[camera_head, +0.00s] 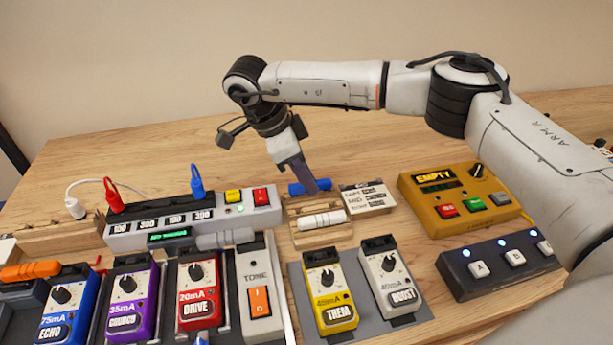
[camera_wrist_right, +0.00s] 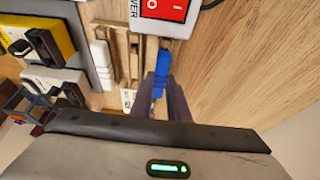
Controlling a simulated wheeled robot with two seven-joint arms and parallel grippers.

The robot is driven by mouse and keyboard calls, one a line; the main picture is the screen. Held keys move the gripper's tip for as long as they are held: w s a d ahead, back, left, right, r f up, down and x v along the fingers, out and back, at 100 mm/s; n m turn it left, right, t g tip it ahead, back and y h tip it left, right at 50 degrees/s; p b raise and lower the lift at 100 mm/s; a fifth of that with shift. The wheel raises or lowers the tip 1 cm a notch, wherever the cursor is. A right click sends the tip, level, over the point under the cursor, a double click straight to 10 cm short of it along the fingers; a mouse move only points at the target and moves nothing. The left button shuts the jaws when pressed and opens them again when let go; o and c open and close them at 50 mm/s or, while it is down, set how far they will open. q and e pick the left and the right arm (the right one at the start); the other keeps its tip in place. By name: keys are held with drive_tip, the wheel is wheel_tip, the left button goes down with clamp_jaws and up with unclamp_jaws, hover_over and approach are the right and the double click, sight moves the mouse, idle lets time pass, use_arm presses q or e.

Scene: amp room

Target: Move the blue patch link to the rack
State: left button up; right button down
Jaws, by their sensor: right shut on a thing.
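The blue patch link (camera_head: 296,188) is a short blue cylinder at the back of the small wooden rack (camera_head: 320,241). My right gripper (camera_head: 313,189) comes down on it from above and is shut on it. In the right wrist view the blue link (camera_wrist_right: 159,83) sits between my two fingertips (camera_wrist_right: 161,92), beside the rack's wooden slats (camera_wrist_right: 135,60). I cannot tell whether the link rests in a slot or is held just above it. A white link (camera_head: 322,220) lies in the rack's front slot. My left gripper is not in view.
A grey power strip (camera_head: 150,238) with red and blue plugs stands left of the rack. A label card (camera_head: 367,197) and yellow box (camera_head: 452,205) are to the right. Several pedals, including a yellow one (camera_head: 330,290), stand in front. The table behind is mostly clear.

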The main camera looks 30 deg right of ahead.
idle(0.4)
drive_tip(key=c, duration=1.2)
unclamp_jaws()
drive_tip(key=shift+r+p, duration=2.6)
drive_tip(key=shift+r, duration=0.85)
